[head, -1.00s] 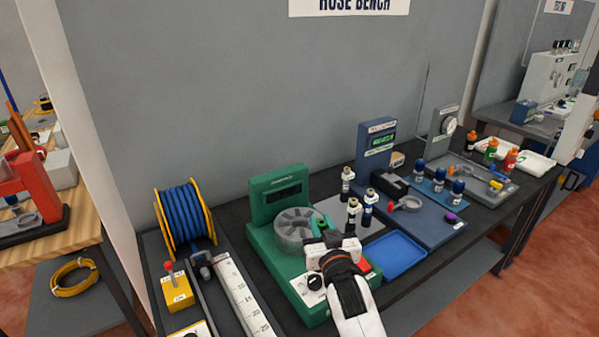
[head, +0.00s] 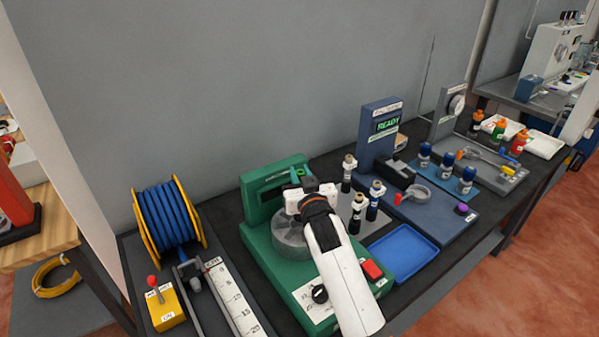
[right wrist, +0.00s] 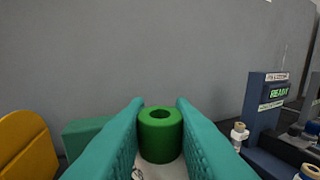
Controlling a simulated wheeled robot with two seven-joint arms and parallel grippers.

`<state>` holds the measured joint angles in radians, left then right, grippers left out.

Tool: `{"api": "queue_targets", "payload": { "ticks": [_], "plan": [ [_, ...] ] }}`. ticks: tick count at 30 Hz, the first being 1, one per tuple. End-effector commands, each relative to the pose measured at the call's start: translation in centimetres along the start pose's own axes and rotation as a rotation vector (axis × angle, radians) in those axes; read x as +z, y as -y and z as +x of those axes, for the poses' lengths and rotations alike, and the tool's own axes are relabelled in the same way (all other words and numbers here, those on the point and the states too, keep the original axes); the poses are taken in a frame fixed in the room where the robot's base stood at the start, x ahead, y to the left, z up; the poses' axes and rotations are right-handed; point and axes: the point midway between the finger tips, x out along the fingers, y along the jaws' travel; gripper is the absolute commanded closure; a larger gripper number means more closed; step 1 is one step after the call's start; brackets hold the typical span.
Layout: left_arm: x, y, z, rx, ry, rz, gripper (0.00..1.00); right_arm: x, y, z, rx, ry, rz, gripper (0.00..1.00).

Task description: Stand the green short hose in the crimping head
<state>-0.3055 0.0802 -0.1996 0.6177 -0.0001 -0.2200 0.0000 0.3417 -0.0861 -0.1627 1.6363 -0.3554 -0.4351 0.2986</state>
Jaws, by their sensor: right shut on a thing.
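The green short hose (right wrist: 160,137) is upright between the two teal fingers in the right wrist view, its round top opening showing. My right gripper (head: 297,188) is shut on it, and a small bit of green shows at the fingers in the head view. The crimping head (head: 288,238) is the grey round part on the green crimper (head: 262,262). My right gripper and arm are in front of its upper and right parts. The gripper appears above the crimping head; the hose's lower end is hidden. My left gripper is not in view.
A blue hose reel (head: 168,222), a yellow switch box (head: 165,308) and a measuring scale (head: 232,297) are left of the crimper. A blue tray (head: 402,253), several dark fittings and a blue tester (head: 380,140) reading READY are to its right.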

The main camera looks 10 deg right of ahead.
Motion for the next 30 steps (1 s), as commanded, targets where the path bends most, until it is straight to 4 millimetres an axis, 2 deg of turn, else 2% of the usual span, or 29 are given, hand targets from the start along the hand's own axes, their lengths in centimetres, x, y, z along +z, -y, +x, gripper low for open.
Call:
{"api": "queue_targets", "payload": {
  "ticks": [6,12,17,30],
  "plan": [
    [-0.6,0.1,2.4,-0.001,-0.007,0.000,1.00,-2.5,0.0,0.0,0.001,0.003,-0.001,1.00],
    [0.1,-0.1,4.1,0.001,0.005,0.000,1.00,-4.3,0.0,0.0,0.001,0.004,0.000,1.00],
    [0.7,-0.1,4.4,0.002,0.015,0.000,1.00,-4.7,0.0,0.0,0.001,0.004,-0.001,1.00],
    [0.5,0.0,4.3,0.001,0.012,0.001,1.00,-4.6,0.0,0.0,0.001,0.004,0.000,1.00]
  ]
}}
